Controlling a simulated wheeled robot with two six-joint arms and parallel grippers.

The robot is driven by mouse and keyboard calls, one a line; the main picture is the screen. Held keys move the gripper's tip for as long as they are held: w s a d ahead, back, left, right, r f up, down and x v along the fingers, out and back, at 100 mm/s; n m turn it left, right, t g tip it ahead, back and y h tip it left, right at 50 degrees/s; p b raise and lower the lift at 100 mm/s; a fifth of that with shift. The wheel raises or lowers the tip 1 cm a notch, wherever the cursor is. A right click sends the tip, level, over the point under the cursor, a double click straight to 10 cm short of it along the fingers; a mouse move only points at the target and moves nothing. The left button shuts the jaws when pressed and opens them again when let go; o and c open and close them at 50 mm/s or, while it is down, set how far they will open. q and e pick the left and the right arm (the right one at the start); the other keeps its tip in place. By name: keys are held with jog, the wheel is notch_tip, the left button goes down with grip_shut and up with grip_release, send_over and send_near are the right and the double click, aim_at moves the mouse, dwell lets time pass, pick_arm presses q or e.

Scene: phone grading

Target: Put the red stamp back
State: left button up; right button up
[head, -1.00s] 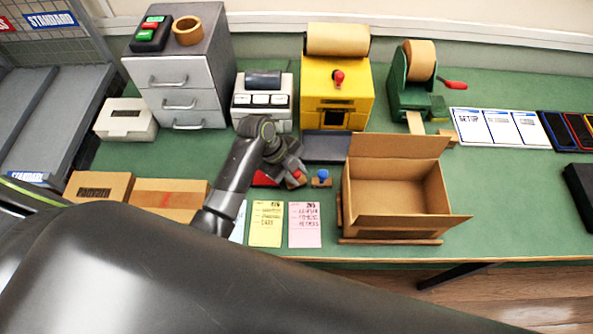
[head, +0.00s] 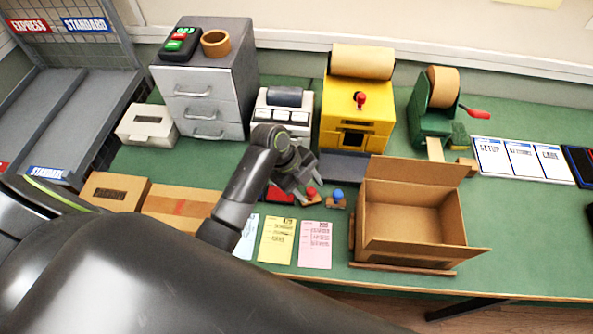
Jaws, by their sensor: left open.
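The red stamp (head: 311,192) has a red knob and stands on a small wooden base on the green table. The blue stamp (head: 337,194) stands just right of it on a similar base. A red pad (head: 279,196) lies to the left, partly behind my arm. My left gripper (head: 304,183) is open just above and left of the red stamp, with its fingertips close to the knob. I cannot tell whether they touch it. My right gripper is not in view.
An open cardboard box (head: 408,217) stands right of the stamps. Yellow (head: 278,241) and pink (head: 314,245) cards lie in front. A yellow machine (head: 357,105) and a grey printer (head: 283,112) stand behind. Brown cartons (head: 180,206) lie left of my arm.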

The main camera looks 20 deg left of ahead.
pick_arm(q)
jog(key=b+v, duration=0.2)
jog(key=v, duration=0.7)
jog(key=shift+a+r, duration=0.15)
jog(key=shift+r, duration=0.2)
